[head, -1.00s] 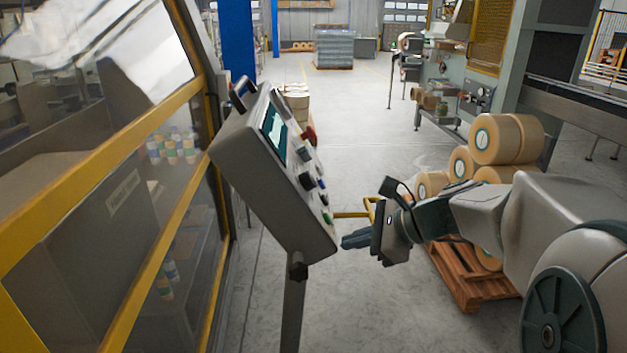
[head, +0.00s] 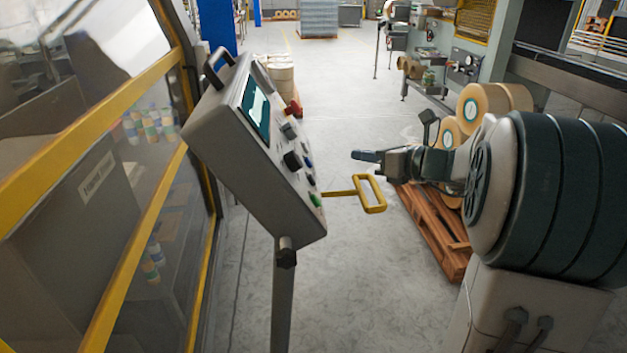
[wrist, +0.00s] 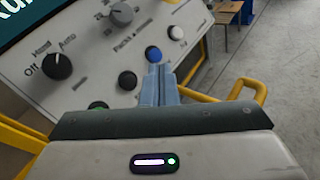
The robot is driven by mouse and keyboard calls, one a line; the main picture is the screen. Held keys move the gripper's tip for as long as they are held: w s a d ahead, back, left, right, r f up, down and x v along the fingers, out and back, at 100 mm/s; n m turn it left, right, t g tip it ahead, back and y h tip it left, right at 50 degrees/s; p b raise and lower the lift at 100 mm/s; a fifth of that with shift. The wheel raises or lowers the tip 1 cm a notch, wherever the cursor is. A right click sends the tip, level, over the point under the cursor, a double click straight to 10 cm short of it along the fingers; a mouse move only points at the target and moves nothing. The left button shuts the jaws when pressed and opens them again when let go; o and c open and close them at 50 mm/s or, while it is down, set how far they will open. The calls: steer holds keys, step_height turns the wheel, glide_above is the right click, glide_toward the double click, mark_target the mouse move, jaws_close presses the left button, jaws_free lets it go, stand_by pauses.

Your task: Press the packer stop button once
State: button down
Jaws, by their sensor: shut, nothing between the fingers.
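A grey control panel (head: 225,125) stands tilted on a post at the left of the head view. It carries a red mushroom-shaped button (head: 293,107), a black knob (head: 292,160) and several small buttons. In the wrist view the panel shows a blue button (wrist: 153,54), a white button (wrist: 177,33), a black button (wrist: 128,80) and a partly hidden green button (wrist: 98,106). I cannot read which is the packer stop. My gripper (head: 355,155) is shut and empty, right of the panel and apart from it. In the wrist view its fingertips (wrist: 159,68) overlap the area just below the blue button.
A yellow handle (head: 372,195) sticks out beside the panel's lower right. A yellow-framed glass guard (head: 140,215) is close on the left. A wooden pallet (head: 435,230) with tape rolls (head: 483,103) stands at the right. Open floor (head: 340,100) lies behind the panel.

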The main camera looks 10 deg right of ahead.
mark_target(312, 179)
steer(key=a+f+b, duration=0.4)
steer(key=a, duration=0.3)
steer(key=shift+w, duration=0.1)
stand_by(2.0)
steer(key=shift+a+f, duration=0.25)
steer(key=shift+a, duration=0.05)
steer(key=shift+a+f+b, duration=0.2)
steer(key=shift+a+b, duration=0.15)
steer(key=shift+b, duration=0.1)
stand_by(0.5)
steer(key=shift+d+r, duration=0.1)
steer(key=shift+d+r+p, duration=0.35)
steer(key=shift+d+p, duration=0.1)
steer(key=shift+d, duration=0.15)
stand_by(0.3)
